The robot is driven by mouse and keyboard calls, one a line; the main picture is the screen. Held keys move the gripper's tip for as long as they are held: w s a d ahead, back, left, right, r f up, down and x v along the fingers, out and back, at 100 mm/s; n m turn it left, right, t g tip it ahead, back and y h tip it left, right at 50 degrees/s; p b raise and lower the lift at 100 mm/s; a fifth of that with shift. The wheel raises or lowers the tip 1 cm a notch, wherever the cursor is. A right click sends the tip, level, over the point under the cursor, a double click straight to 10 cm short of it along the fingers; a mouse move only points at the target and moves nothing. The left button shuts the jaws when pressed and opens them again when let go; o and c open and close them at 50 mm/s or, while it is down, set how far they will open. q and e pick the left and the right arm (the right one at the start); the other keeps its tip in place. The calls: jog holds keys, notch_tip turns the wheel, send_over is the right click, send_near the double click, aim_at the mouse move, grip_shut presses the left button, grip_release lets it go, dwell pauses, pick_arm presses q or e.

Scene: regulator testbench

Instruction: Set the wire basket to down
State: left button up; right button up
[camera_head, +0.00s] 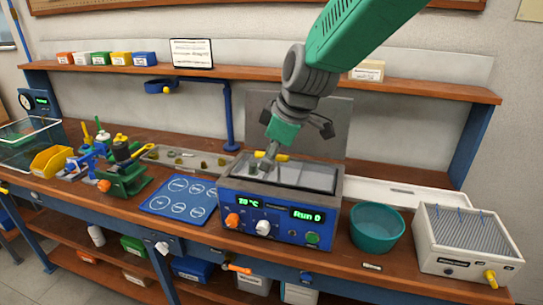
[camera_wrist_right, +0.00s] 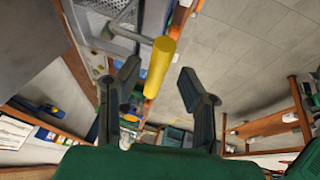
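The blue-fronted bath unit (camera_head: 268,226) stands on the bench with a green display and knobs. Grey walls show inside its open top; how high the wire basket sits in there I cannot tell. A yellow handle grip (camera_head: 271,156) shows at the tank's back left. In the wrist view the yellow grip (camera_wrist_right: 159,66) lies between the fingers on a grey bar, with grey mesh of the basket (camera_wrist_right: 104,22) behind it. My right gripper (camera_head: 267,162) is over the tank at the grip; in the wrist view its fingers are apart, with gaps beside the grip. My left gripper is out of view.
A teal bowl (camera_head: 377,229) and a white box with a ribbed top (camera_head: 464,240) stand to the right. A blue mat with circles (camera_head: 179,197) and a green clamp fixture (camera_head: 123,178) are to the left. A shelf (camera_head: 265,76) runs behind.

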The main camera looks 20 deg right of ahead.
jog(key=shift+w+d+f, duration=0.1)
jog(key=shift+d+f, duration=0.2)
jog(key=shift+d, duration=0.45)
jog(key=c, duration=0.5)
jog(key=shift+d, duration=0.25)
grip_shut()
jog(key=shift+a+r, duration=0.1)
jog(key=shift+a, duration=0.1)
jog(key=shift+a+f, duration=0.2)
jog(key=shift+f, duration=0.15)
pick_arm(q)
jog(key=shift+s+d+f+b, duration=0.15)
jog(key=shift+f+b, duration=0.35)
jog(key=shift+b, duration=0.1)
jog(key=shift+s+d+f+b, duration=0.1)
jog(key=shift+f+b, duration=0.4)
jog(key=shift+b, duration=0.05)
pick_arm(e)
notch_tip(320, 180, down, 6)
jog(key=shift+a+r, duration=0.1)
